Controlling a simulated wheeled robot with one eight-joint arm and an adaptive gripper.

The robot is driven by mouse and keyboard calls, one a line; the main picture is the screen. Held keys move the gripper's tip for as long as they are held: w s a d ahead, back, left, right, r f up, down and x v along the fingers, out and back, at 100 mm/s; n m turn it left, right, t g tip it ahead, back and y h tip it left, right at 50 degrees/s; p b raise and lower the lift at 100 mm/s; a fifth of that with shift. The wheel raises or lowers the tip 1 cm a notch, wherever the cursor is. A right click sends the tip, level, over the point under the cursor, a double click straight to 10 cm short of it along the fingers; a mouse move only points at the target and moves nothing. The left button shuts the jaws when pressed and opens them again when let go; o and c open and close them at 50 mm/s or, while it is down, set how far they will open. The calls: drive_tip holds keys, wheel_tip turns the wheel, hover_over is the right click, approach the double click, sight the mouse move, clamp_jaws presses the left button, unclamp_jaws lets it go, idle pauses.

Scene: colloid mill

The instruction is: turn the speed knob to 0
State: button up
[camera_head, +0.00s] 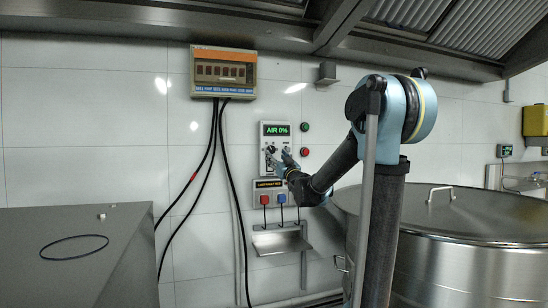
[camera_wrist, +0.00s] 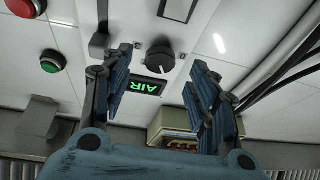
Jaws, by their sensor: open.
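A black round knob (camera_wrist: 160,56) shows in the wrist view on a light panel, next to a small screen (camera_wrist: 158,87) with green "AIR" letters. A light mark is on the knob's edge. In the head view the control panel (camera_head: 265,140) hangs on the tiled wall and its screen (camera_head: 277,130) reads "AIR 0%". My gripper (camera_head: 277,160) is in front of the panel's lower part and hides some of it. In the wrist view my gripper (camera_wrist: 162,60) is open and empty, with one finger on each side of the knob and gaps between. Contact with the panel cannot be told.
A green button (camera_head: 305,127) and a red button (camera_head: 305,152) sit right of the panel. A lower box (camera_head: 270,185) with plugs and a metal shelf (camera_head: 280,243) are below. A large steel vessel (camera_head: 480,230) stands right; black cables (camera_head: 228,165) hang left.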

sight(272, 151)
drive_tip(key=shift+x, duration=2)
drive_tip(key=c, duration=1.1)
